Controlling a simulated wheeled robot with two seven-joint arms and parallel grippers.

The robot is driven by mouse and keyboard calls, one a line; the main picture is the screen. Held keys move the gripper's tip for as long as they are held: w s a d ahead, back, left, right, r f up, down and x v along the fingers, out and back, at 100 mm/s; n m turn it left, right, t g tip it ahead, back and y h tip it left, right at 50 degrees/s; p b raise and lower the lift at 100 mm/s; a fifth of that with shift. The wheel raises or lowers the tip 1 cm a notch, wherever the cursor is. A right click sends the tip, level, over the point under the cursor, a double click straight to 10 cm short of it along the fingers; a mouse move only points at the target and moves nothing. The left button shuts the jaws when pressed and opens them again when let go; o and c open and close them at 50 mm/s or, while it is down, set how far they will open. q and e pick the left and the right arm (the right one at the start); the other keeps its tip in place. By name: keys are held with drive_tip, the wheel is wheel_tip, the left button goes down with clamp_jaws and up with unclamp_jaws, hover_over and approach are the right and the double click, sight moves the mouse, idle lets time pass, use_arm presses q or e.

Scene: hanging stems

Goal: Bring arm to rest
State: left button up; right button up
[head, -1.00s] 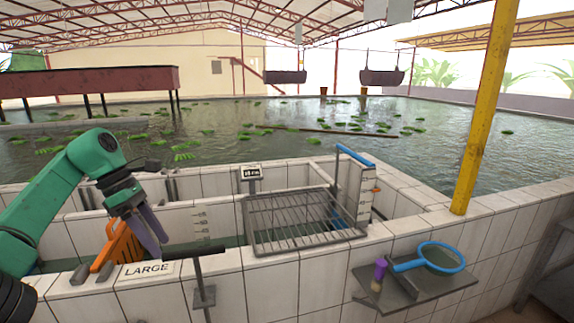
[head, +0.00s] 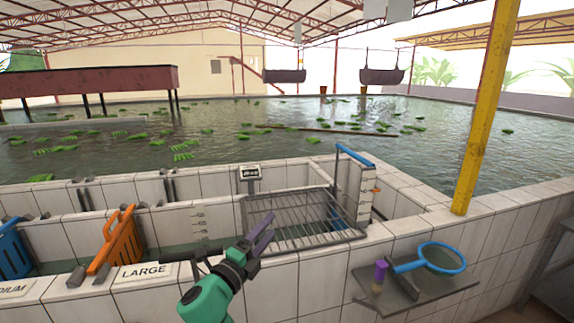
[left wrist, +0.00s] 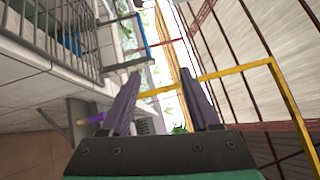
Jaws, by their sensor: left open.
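My left gripper (head: 265,229) is raised in front of the tiled tank wall, near the metal grate. Its two purple-grey fingers point up and to the right. In the left wrist view the fingers (left wrist: 160,82) stand apart with nothing between them. The green arm comes up from the bottom of the head view. My right gripper does not show in either view.
A metal grate (head: 290,222) lies over the tank channel. An orange basket (head: 117,243) and a blue basket (head: 13,250) stand at the left. A shelf (head: 440,284) with a blue-rimmed net (head: 460,258) juts out at the right. A yellow post (head: 483,110) rises behind it.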

use_arm(q)
drive_tip(key=s+a+f+n+g+y, duration=0.2)
drive_tip(key=s+a+f+n+y, duration=0.3)
drive_tip(key=a+f+n, duration=0.25)
drive_tip(key=s+a+f+n+g+y, duration=0.3)
drive_tip(key=s+a+f+n+y, duration=0.25)
drive_tip(key=f+n, duration=0.35)
drive_tip(key=s+a+f+n+g, duration=0.3)
drive_tip(key=s+f+n+g, duration=0.15)
drive_tip(key=s, duration=0.65)
drive_tip(key=s+a+f+n+g, duration=0.25)
drive_tip(key=s+f+g, duration=0.25)
drive_tip(key=s, duration=0.5)
wheel_tip(320, 180, down, 24)
drive_tip(key=s, duration=0.2)
drive_tip(key=s+a+f+g+b, duration=0.1)
drive_tip(key=s+a+f+g, duration=0.1)
drive_tip(key=s+f, duration=1.2)
drive_tip(key=shift+s+a+f, duration=0.4)
drive_tip(key=shift+s, duration=0.85)
